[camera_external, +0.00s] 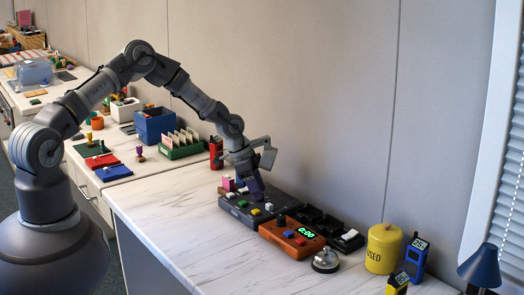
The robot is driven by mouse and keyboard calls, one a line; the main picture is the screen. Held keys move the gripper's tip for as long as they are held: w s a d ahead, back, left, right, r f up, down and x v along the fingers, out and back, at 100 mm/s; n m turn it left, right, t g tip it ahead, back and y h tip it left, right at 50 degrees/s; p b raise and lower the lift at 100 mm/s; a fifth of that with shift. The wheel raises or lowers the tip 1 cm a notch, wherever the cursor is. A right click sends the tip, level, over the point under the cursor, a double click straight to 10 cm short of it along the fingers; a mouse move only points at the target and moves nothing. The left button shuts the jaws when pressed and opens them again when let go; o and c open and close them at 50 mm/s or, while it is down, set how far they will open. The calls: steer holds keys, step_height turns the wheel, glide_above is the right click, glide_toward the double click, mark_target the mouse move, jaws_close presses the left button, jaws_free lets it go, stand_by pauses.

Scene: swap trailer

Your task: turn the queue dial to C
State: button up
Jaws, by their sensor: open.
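My gripper (256,192) points down over a dark grey control box (234,208) on the marble-topped counter. Its fingertips are close above or at the box's back part; I cannot tell whether they touch anything. I cannot make out the queue dial or a letter C; the gripper may hide part of the box. An orange box (274,236) in front of it on the right has a green display reading 0:00 and a dark knob (281,220).
A silver bell (326,261), a yellow canister (382,248) and a blue radio (414,256) stand to the right. Black switches (326,226) sit behind the orange box. A red object (216,152) stands left of my gripper. The counter's front left is clear.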

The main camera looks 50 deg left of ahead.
steer(key=p+v, duration=0.2)
steer(key=v, duration=0.5)
steer(key=shift+r, duration=0.2)
